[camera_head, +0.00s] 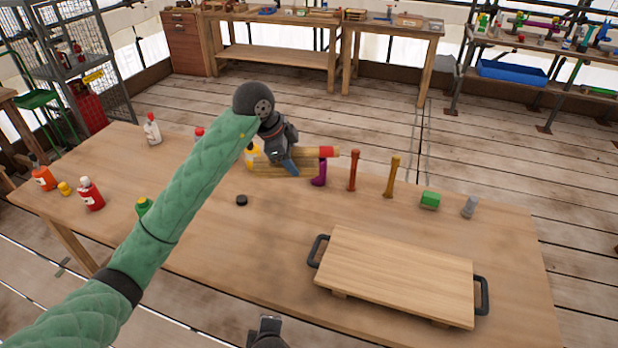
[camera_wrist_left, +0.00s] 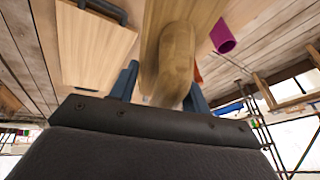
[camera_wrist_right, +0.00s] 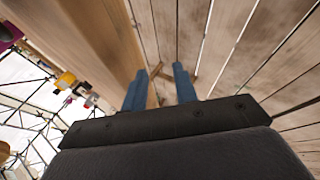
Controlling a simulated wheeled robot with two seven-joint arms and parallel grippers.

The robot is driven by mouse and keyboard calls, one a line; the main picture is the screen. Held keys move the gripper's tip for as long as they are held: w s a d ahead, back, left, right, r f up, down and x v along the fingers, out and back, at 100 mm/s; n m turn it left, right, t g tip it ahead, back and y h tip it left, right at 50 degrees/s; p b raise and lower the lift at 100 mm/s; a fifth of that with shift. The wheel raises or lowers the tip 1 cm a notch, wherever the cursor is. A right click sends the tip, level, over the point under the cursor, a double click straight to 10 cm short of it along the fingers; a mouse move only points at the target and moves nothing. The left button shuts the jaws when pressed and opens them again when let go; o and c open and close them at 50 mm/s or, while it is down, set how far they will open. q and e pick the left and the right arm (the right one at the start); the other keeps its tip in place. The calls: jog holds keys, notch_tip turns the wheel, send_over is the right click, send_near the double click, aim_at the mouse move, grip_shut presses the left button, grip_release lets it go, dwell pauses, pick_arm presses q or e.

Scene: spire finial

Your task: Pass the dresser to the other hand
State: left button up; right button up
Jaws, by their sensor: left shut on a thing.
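The dresser, a tan wooden tool (camera_head: 298,171), is at the far side of the table. My left gripper (camera_head: 286,164) is over it. In the left wrist view the rounded wooden part of the dresser (camera_wrist_left: 176,58) lies between the two blue fingers, and the gripper (camera_wrist_left: 160,88) is shut on it. I cannot tell whether the dresser still touches the table. A red-ended piece (camera_head: 328,152) shows beside or behind it. My right gripper (camera_head: 266,330) is at the table's near edge, mostly cut off. In the right wrist view its fingers (camera_wrist_right: 159,85) are apart and empty.
A purple piece (camera_head: 319,174), a red stick (camera_head: 352,171), an ochre stick (camera_head: 391,177), a green block (camera_head: 430,200) and a grey cylinder (camera_head: 470,207) stand rightward. A board with black handles (camera_head: 400,275) lies front right. Bottles (camera_head: 91,195) stand left.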

jog(key=w+r+n+t, duration=0.1)
jog(key=w+r+t, duration=0.1)
jog(key=w+r, duration=0.35)
jog(key=n+t+h, duration=0.1)
jog(key=t+h, duration=0.1)
jog(key=t, duration=0.5)
send_near(306, 155)
jog(key=w, duration=0.3)
jog(key=w+f, duration=0.1)
jog(key=w, duration=0.7)
jog(key=shift+w+a+f, duration=0.15)
jog(key=shift+w+f, duration=0.1)
jog(key=shift+f, duration=0.05)
jog(key=shift+c, duration=0.2)
grip_shut()
pick_arm(q)
jog(key=o, duration=1.3)
